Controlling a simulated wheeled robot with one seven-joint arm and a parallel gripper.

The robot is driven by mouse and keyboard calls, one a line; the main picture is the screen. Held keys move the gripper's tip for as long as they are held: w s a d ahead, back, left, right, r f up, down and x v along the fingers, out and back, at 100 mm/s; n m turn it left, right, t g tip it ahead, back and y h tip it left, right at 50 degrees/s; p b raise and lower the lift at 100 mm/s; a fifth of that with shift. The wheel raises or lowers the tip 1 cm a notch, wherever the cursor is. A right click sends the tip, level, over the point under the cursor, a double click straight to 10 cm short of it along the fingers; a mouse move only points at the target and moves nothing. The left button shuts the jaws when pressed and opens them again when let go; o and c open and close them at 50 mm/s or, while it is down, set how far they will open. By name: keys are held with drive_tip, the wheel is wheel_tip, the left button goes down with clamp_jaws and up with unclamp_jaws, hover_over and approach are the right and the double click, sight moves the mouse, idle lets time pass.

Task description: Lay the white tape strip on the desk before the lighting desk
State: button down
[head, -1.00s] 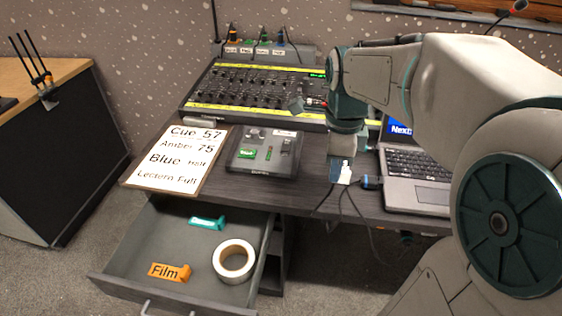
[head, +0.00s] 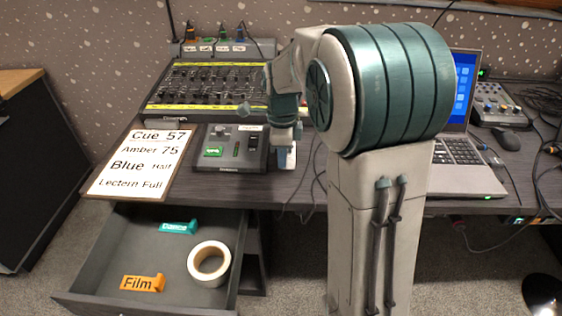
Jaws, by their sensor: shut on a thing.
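My gripper (head: 285,158) points down over the desk (head: 262,190), just right of the small grey control box (head: 232,163). It is shut on the white tape strip (head: 291,156), a small pale piece between the fingertips, mostly hidden by them. I cannot tell whether the strip touches the desk top. A large black console (head: 207,79) with knobs and yellow strips stands behind the small box. I cannot tell from its looks which of the two is the lighting desk.
A cue sheet (head: 139,163) lies at the left. Below it is an open drawer (head: 95,270) with a white tape roll (head: 209,264), a teal Dance label (head: 179,227) and an orange Film label (head: 143,284). Cables run right of my gripper. A laptop (head: 458,176) stands at the right.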

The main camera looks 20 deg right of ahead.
drive_tip(key=shift+f, duration=0.65)
drive_tip(key=shift+f, duration=0.15)
drive_tip(key=c, duration=1.5)
unclamp_jaws()
wheel_tip(320, 180, up, 12)
drive_tip(key=p, duration=0.3)
drive_tip(key=s+f+n, duration=0.2)
drive_tip(key=s+n, duration=0.4)
drive_tip(key=n, duration=0.1)
drive_tip(key=s+f+n+t, duration=0.1)
drive_tip(key=s+f+n, duration=0.2)
drive_tip(key=s+n, duration=0.4)
drive_tip(key=s+f+n, duration=0.2)
drive_tip(key=s+n, duration=0.5)
drive_tip(key=shift+s+a+f+n+t, duration=0.2)
drive_tip(key=shift+a+n+t, duration=0.1)
drive_tip(key=shift+a+t, duration=0.1)
